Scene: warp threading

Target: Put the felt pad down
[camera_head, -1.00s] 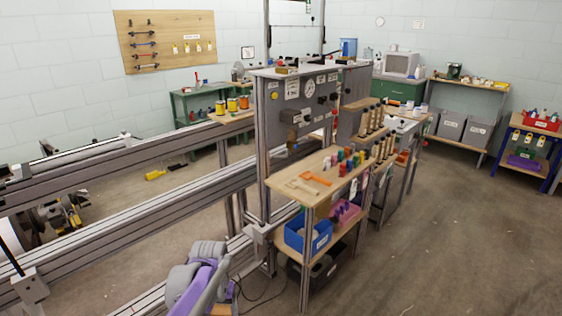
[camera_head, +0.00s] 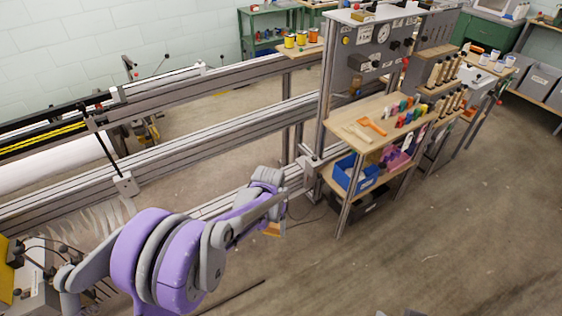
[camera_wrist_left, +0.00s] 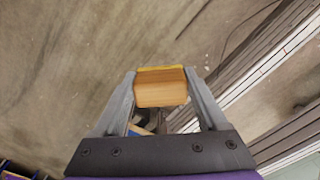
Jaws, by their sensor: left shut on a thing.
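The felt pad (camera_wrist_left: 160,90) shows in the left wrist view as a wooden block with a thin yellow layer along its far edge. My left gripper (camera_wrist_left: 160,78) is shut on it, one finger on each side, and holds it above the floor. In the head view a small tan part of the pad (camera_head: 272,230) shows below my left wrist, mostly hidden by the arm. It is beside the lower rail of the metal frame and left of the wooden shelf unit. My right gripper is not in view.
Long metal rails (camera_head: 220,137) run across the left. The concrete floor (camera_head: 440,240) at the right is clear.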

